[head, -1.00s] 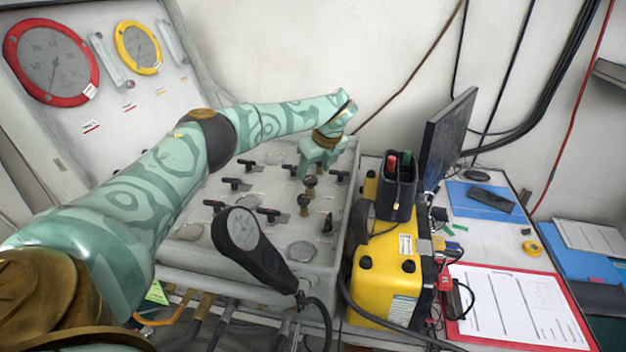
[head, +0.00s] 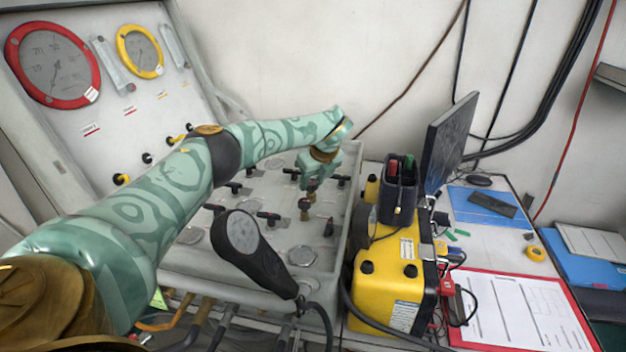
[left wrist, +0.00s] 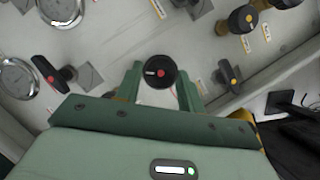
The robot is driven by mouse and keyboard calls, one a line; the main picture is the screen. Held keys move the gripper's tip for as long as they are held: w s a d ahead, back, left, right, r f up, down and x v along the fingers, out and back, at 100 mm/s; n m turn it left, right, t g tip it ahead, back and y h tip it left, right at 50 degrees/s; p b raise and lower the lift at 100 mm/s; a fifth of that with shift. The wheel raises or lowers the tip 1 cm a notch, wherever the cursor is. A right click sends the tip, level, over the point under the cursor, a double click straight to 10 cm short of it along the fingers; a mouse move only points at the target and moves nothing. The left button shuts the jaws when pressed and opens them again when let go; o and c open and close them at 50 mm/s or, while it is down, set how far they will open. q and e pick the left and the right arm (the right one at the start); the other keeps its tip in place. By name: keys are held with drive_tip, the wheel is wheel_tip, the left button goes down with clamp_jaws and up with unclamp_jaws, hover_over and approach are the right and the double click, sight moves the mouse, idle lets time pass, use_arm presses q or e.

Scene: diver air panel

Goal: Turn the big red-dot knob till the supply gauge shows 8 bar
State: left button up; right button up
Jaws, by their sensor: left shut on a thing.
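My left gripper (head: 313,181) is over the grey control panel, fingers pointing down. In the left wrist view, its two green fingers (left wrist: 161,84) stand on either side of a round black knob (left wrist: 160,72) with a red dot and a white mark, and are shut on it. In the head view the fingers mostly cover this knob. A large red-ringed gauge (head: 52,65) and a smaller yellow-ringed gauge (head: 140,51) are on the upright board at the left. Their readings are too small to tell surely. My right gripper is out of view.
Several black knobs and valve handles surround the held one, including a red-dot handle (left wrist: 51,73) and an orange-dot knob (left wrist: 230,73). A black handheld device (head: 243,236) stands at the panel's front. A yellow case (head: 385,285) and a monitor (head: 449,146) are at right.

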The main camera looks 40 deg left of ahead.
use_arm(q)
drive_tip(key=m+p, duration=0.2)
drive_tip(key=p, duration=0.1)
drive_tip(key=m+t+p, duration=0.1)
drive_tip(key=shift+s+r+h+p, duration=0.2)
drive_tip(key=shift+r+h+p, duration=0.1)
drive_tip(key=shift+a+m+p, duration=0.1)
drive_tip(key=shift+m+p, duration=0.3)
drive_tip(key=shift+m, duration=0.3)
drive_tip(key=m, duration=0.1)
drive_tip(key=m+t+p, duration=0.1)
drive_tip(key=shift+s+a+f+m+h+p, duration=0.1)
drive_tip(key=shift+f+m+h+p, duration=0.05)
drive_tip(key=shift+m+h+p, duration=0.2)
drive_tip(key=shift+a+f+m+t+h+p, duration=0.1)
drive_tip(key=shift+m+t+h+p, duration=0.2)
drive_tip(key=shift+m, duration=0.6)
drive_tip(key=shift+a+m+t+h+p, duration=0.15)
drive_tip(key=shift+m+t+h, duration=0.1)
drive_tip(key=shift+m, duration=0.6)
drive_tip(key=shift+d, duration=0.1)
drive_tip(key=o, duration=1)
drive_tip(key=shift+c, duration=0.2)
